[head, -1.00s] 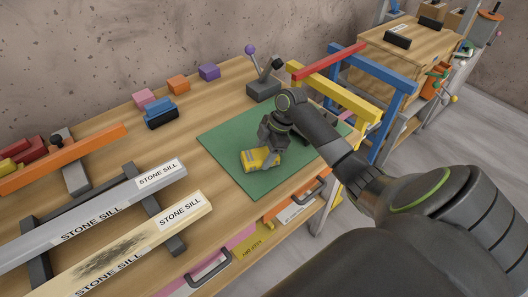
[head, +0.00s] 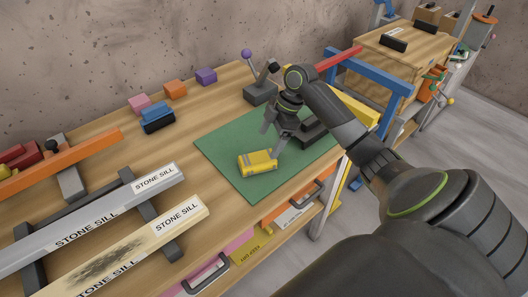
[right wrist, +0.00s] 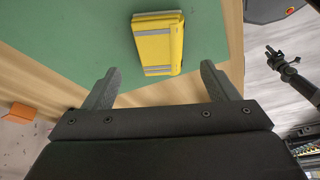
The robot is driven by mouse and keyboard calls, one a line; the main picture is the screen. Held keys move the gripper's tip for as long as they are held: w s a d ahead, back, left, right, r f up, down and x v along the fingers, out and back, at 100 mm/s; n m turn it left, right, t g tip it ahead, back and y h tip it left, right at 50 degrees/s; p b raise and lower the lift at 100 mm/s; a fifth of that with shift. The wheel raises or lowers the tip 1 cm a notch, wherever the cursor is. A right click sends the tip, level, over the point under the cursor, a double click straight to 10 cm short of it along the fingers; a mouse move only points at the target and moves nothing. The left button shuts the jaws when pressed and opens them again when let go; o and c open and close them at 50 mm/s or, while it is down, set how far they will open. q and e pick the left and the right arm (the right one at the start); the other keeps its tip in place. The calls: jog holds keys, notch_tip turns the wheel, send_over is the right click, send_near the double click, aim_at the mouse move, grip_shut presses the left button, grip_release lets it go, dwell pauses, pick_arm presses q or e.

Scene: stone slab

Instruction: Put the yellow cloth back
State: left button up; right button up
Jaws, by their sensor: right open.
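The yellow cloth (head: 258,163), folded and with grey bands, lies on the green mat (head: 232,150) on the workbench. My right gripper (head: 274,138) is open and empty, raised just above and behind the cloth in the head view. In the right wrist view the cloth (right wrist: 157,43) lies on the green mat (right wrist: 80,40), beyond the two spread fingers (right wrist: 160,85) and apart from them.
Two stone sills, one grey (head: 100,215) and one cream and stained (head: 140,245), lie on dark supports at the left. Small coloured blocks (head: 175,89) stand along the back. A lever clamp (head: 260,92) stands behind the mat. A blue frame (head: 375,70) is at the right.

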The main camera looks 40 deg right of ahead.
jog(key=shift+v, duration=2.3)
